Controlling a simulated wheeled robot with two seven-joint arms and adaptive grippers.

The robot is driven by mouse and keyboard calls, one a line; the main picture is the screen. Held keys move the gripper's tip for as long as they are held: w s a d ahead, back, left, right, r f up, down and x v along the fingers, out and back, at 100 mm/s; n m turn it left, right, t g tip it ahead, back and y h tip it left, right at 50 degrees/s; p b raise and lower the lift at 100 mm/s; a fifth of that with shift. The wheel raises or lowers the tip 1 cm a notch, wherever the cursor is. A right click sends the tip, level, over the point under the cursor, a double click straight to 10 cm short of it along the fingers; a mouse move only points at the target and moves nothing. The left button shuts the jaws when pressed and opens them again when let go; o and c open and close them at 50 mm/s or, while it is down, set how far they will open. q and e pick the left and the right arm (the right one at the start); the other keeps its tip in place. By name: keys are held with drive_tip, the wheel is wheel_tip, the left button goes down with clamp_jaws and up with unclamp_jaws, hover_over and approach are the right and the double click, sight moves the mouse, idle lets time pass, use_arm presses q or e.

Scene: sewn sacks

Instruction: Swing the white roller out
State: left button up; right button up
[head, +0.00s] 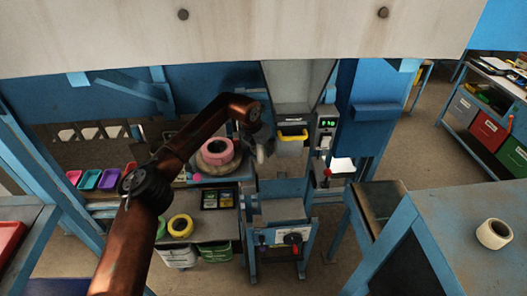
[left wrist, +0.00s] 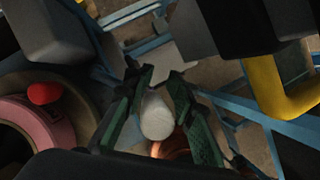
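The white roller (left wrist: 157,117) is a short, pale, rounded cylinder. In the left wrist view it lies between the two dark green finger pads of my left gripper (left wrist: 160,98), which flank it closely on both sides and look shut on it. In the head view my left gripper (head: 260,140) is at the end of the copper-coloured arm, in front of the blue and grey machine frame. The roller shows as a small pale end (head: 261,155) just below it. The gripper's dark body hides the rest. My right gripper is not in view.
A pink tape roll (head: 217,152) sits on a round base left of the gripper; it also shows in the left wrist view (left wrist: 45,125). A yellow-handled bin (head: 292,136) and a control box (head: 326,125) are close on the right. A large pale panel (head: 230,35) spans above.

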use_arm(q)
drive_tip(key=o, duration=0.3)
drive_tip(key=shift+a, duration=0.1)
drive_tip(key=v, duration=1.2)
